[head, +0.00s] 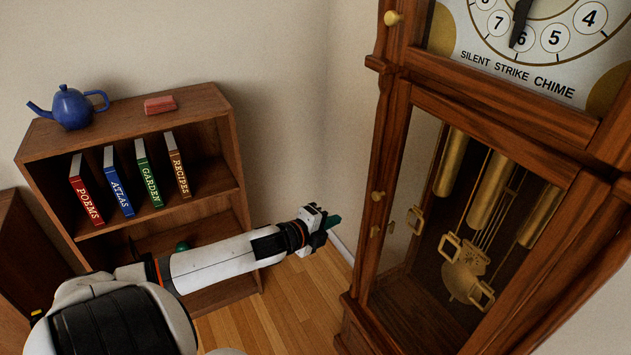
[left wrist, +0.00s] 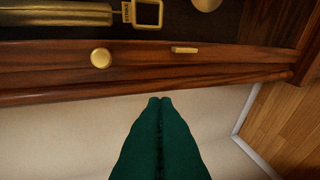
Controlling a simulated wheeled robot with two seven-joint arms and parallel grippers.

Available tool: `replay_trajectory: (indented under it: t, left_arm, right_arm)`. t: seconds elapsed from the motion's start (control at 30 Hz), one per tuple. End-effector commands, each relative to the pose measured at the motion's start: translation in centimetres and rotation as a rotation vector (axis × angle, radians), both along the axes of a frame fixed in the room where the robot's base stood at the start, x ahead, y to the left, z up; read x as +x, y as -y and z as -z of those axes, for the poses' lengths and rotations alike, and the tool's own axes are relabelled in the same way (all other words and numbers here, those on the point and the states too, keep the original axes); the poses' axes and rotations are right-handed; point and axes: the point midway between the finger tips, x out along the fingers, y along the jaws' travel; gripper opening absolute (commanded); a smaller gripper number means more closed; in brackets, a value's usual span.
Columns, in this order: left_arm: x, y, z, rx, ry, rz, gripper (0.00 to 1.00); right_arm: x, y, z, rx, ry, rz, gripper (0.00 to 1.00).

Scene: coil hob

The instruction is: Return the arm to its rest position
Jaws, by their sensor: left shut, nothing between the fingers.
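My left arm reaches in from the lower left in the head view. Its gripper (head: 331,221) is between the bookcase and the tall clock, a little left of the clock case. In the left wrist view the two green fingers (left wrist: 160,102) are pressed together with nothing between them. They point toward the clock's wooden frame (left wrist: 220,64) with its round brass knob (left wrist: 101,58), and no contact is seen. My right gripper is in neither view.
The clock case (head: 382,190) stands at the right, with brass weights (head: 492,190) and a pendulum inside. A low bookcase (head: 205,103) at the left holds several upright books, with a blue teapot (head: 72,107) and a red block (head: 160,104) on top. Wooden floor (head: 290,300) lies between them.

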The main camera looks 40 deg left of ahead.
Motion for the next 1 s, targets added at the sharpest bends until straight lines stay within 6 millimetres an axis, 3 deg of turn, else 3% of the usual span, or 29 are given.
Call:
replay_trajectory:
  t: [0.2,0.4,0.57,0.67,0.77,0.87,1.0]
  left_arm:
    - [-2.0,-0.6,-0.6,0.002,-0.002,0.000,0.00]
    - [-2.6,-0.7,-0.9,0.003,0.001,0.001,0.00]
    - [-2.6,-0.8,-0.9,0.001,0.000,-0.001,0.00]
    - [-2.7,-1.4,0.2,-0.018,-0.015,-0.025,0.00]
    - [-3.5,-3.0,3.7,-0.081,-0.063,-0.101,0.00]
    - [-5.5,-5.1,9.7,-0.186,-0.143,-0.223,0.00]
    - [-10.1,-6.3,19.6,-0.352,-0.276,-0.413,0.00]
  right_arm:
    - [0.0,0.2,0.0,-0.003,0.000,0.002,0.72]
    - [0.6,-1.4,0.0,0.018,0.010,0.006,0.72]
    - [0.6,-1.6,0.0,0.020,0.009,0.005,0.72]
    - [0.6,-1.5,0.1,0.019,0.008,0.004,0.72]
    - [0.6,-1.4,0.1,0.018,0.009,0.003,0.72]
    - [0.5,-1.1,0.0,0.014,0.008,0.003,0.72]
    - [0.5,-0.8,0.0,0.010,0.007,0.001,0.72]
